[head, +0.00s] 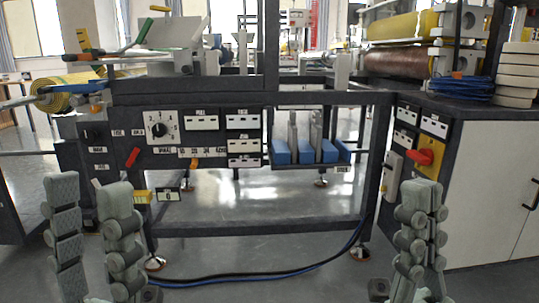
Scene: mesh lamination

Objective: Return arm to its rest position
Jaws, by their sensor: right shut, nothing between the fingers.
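My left gripper (88,187) is at the lower left, pointing up in the picture. Its two grey ridged fingers stand apart with nothing between them. My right gripper (419,186) is at the lower right, also pointing up. Its fingers are together and hold nothing. Both grippers appear in front of the machine. In the picture the left one overlaps the left end of its control panel (215,122). The right one is just below a red rotary switch (425,157) on a yellow plate; I cannot tell whether they touch.
The dark machine frame (270,228) spans the middle, with a tray of blue blocks (306,152) on it. A white cabinet (490,195) stands at the right. Cables (240,281) lie on the floor. A yellow roll (75,92) is at the left.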

